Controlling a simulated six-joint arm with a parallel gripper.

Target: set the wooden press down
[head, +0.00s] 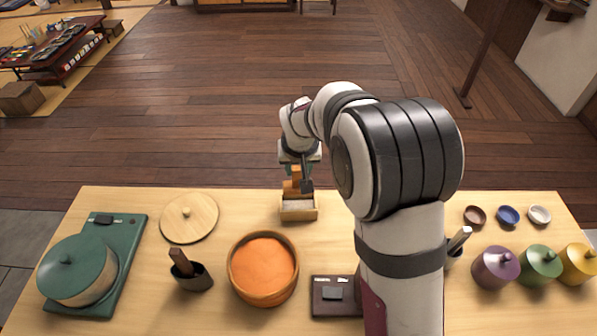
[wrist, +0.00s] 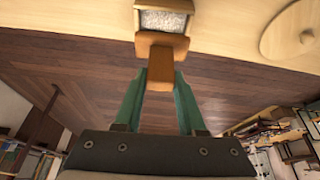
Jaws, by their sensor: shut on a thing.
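The wooden press (head: 294,187) is an orange-brown block with a handle. In the wrist view the press (wrist: 162,66) sits between the green fingers of my gripper (wrist: 161,82), which is shut on its handle. In the head view my gripper (head: 299,174) is at the far edge of the table, with the press at the back side of a small wooden box (head: 299,217). The box (wrist: 163,5) holds something white and grainy. I cannot tell whether the press touches the box or hangs just above it.
An orange-filled round tub (head: 233,283), a round wooden lid (head: 190,217) and a dark cup with a paddle (head: 191,277) stand left of my arm. A dark scale (head: 335,308) lies in front. Bare tabletop lies between lid and box.

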